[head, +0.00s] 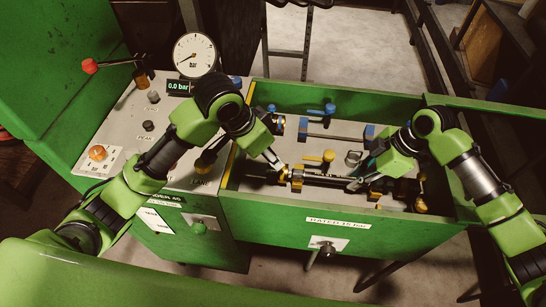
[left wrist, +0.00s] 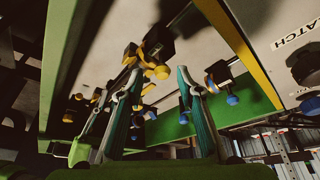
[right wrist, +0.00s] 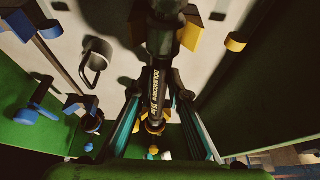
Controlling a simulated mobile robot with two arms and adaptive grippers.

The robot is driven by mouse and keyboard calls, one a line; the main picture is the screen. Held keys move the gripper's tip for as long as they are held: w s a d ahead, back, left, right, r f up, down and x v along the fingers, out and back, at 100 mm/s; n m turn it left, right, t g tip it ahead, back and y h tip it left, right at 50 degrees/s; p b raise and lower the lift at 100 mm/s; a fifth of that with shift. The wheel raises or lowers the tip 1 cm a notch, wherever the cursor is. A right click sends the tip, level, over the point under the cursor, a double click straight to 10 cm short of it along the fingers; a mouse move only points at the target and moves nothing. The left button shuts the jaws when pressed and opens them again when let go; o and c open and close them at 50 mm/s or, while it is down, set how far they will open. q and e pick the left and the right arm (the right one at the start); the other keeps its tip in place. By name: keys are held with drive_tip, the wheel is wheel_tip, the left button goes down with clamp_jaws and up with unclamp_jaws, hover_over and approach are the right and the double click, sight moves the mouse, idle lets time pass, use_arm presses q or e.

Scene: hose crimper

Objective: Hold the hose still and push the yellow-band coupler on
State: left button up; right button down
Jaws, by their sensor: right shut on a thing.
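The black hose (head: 328,181) lies in the green tray, and its pale printed lettering shows in the right wrist view (right wrist: 155,92). My right gripper (head: 354,185) is shut on the hose, with one finger on each side of it. Black and yellow parts (head: 296,178) sit in line with the hose at its left; I cannot tell for sure which one is the yellow-band coupler. My left gripper (head: 274,161) is open and empty above these parts. In the left wrist view, a black block with a yellow knob (left wrist: 160,70) shows beyond its spread fingers.
A yellow-handled clamp (head: 320,157) stands beside the hose. Blue-handled fittings (head: 328,108) and a metal ring (head: 353,158) lie farther back in the tray. The tray's green front wall (head: 270,213) is close. A control panel with a gauge (head: 195,55) stands at the left.

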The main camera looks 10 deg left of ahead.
use_arm(q)
drive_tip(key=v, duration=0.8)
drive_tip(key=shift+r, duration=0.25)
use_arm(e)
drive_tip(key=c, duration=1.8)
unclamp_jaws()
drive_tip(key=shift+c, duration=0.2)
